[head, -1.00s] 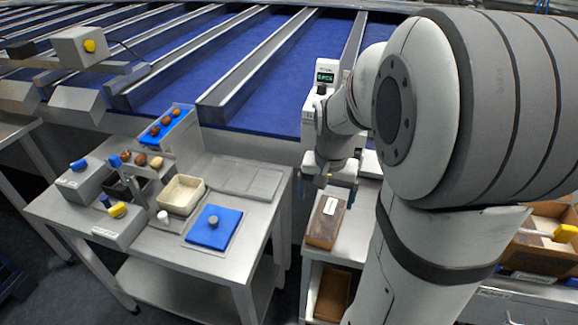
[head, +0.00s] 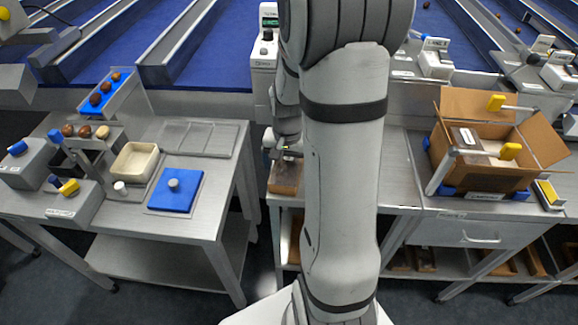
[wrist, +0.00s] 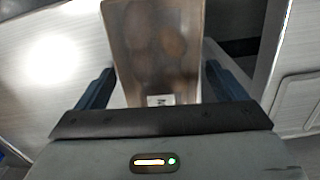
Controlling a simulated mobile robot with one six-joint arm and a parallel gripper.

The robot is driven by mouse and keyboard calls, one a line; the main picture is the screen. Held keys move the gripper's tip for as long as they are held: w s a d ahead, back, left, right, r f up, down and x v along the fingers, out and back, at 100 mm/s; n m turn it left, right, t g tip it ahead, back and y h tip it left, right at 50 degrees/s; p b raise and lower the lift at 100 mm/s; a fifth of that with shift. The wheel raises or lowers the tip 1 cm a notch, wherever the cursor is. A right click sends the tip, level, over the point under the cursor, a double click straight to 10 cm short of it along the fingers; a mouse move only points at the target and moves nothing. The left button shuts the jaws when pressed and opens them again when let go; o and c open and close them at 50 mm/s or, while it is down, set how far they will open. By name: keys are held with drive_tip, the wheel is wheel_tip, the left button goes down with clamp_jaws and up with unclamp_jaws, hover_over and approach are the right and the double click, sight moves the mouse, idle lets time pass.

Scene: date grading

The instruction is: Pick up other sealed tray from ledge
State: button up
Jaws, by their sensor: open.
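The sealed tray (head: 286,177), brown with a clear top, lies on the narrow metal ledge left of my arm in the head view. In the wrist view the tray (wrist: 160,45) shows dark rounded dates under film and a small white label at its near end. My gripper (wrist: 160,88) is open, with one blue finger on each side of the tray in the picture. I cannot tell how far above the tray the fingertips are. In the head view my gripper (head: 284,152) is over the tray's far part, partly hidden by my arm.
An open cardboard carton (head: 487,178) with a brown, white-labelled item inside stands on the right bench. A white device (head: 264,55) stands behind the ledge. The left table (head: 205,215) holds a cream bin (head: 135,162) and a blue pad (head: 176,190).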

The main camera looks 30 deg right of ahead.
drive_tip(key=c, duration=1.1)
drive_tip(key=shift+c, duration=0.2)
